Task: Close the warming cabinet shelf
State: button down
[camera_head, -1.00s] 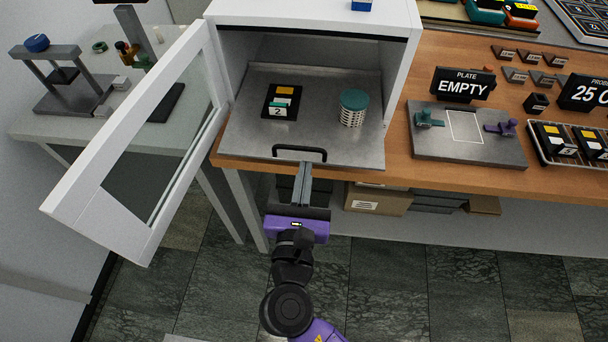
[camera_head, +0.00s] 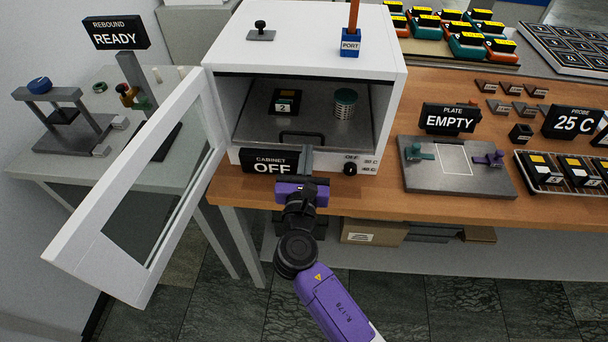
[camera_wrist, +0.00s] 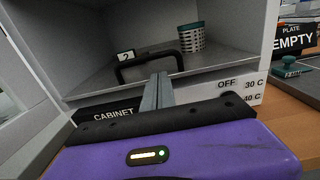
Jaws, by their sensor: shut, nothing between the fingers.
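The warming cabinet (camera_head: 310,52) is a white box on the wooden bench, its glass-paned door (camera_head: 140,190) swung open to the left. Its grey metal shelf (camera_head: 255,122) lies inside the cabinet, above the front panel. The shelf bears a black block labelled 2 (camera_head: 285,103) and a teal-lidded basket (camera_head: 345,103). The shelf's black handle (camera_head: 301,134) stands at its front edge and also shows in the wrist view (camera_wrist: 148,62). My gripper (camera_head: 307,150) is shut and empty, its fingertips at the handle; I cannot tell whether they touch it.
The cabinet's OFF sign (camera_head: 270,163) and dial (camera_head: 350,169) sit on the front panel close to my gripper. The open door stands over the side table at left. A plate fixture (camera_head: 456,180) lies on the bench at right.

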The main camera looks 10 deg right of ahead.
aim_at(309, 141)
jog(key=x, duration=0.3)
jog(key=shift+w+d, duration=0.15)
jog(key=shift+w, duration=0.05)
jog(key=shift+w+d+r, duration=0.1)
jog(key=shift+w, duration=0.25)
jog(key=shift+d+r, duration=0.1)
jog(key=shift+s, duration=0.1)
